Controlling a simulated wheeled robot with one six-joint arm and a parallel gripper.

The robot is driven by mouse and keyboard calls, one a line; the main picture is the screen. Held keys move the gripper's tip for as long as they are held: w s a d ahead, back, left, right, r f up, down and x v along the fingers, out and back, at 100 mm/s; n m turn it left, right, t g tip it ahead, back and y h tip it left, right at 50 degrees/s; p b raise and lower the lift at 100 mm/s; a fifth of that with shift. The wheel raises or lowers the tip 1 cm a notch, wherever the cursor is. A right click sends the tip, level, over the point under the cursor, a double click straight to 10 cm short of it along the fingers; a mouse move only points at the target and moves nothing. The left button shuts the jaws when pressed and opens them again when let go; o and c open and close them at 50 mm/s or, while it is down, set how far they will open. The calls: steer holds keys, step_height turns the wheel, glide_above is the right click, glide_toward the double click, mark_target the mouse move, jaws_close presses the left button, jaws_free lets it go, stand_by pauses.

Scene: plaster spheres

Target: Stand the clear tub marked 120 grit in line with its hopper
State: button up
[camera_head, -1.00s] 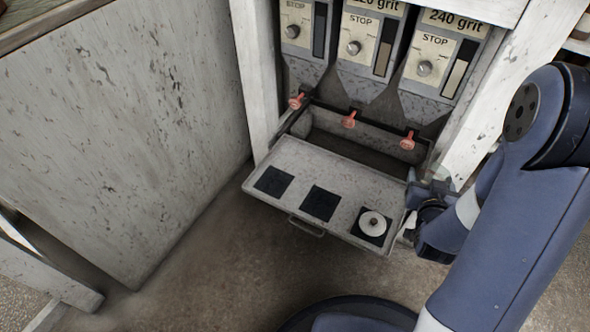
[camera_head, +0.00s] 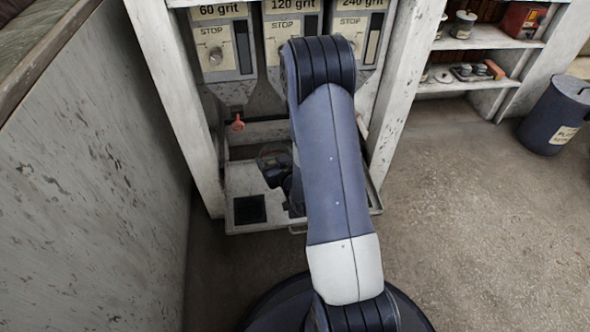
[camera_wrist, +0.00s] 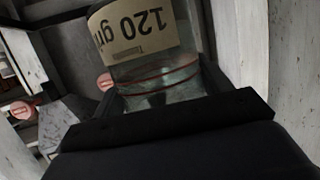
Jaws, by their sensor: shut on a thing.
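The clear tub (camera_wrist: 160,88) fills the upper middle of the wrist view. Its cream label reads 120 grit and appears upside down there, above reddish lines around the clear wall. My gripper (camera_wrist: 168,118) is shut on the tub. In the head view my gripper (camera_head: 278,172) is over the pull-out tray (camera_head: 238,180), mostly behind my own arm, and the tub cannot be made out clearly. The 120 grit hopper (camera_head: 277,32) stands in the middle of three, its lower part hidden by my arm.
The 60 grit hopper (camera_head: 222,55) is to the left and the 240 grit hopper (camera_head: 370,50) to the right. A red handle (camera_head: 238,122) juts out below the left hopper. The tray's left dark square (camera_head: 249,209) is bare. White posts flank the bay; a bin (camera_head: 553,115) stands right.

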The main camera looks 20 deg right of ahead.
steer(key=d+f+p, duration=0.1)
steer(key=d+f, duration=0.7)
steer(key=f, duration=0.2)
steer(key=shift+s+d+y, duration=0.15)
steer(key=shift+d+y, duration=0.15)
steer(key=shift+y, duration=0.1)
step_height(320, 180, down, 6)
steer(key=b, duration=0.6)
steer(key=shift+r, duration=0.25)
steer(key=shift+b, duration=0.45)
stand_by(0.5)
steer(key=shift+f+b, duration=0.55)
steer(key=shift+b, duration=0.05)
stand_by(0.4)
steer(key=o, duration=1.1)
steer(key=shift+o, duration=0.2)
steer(key=shift+r, duration=0.15)
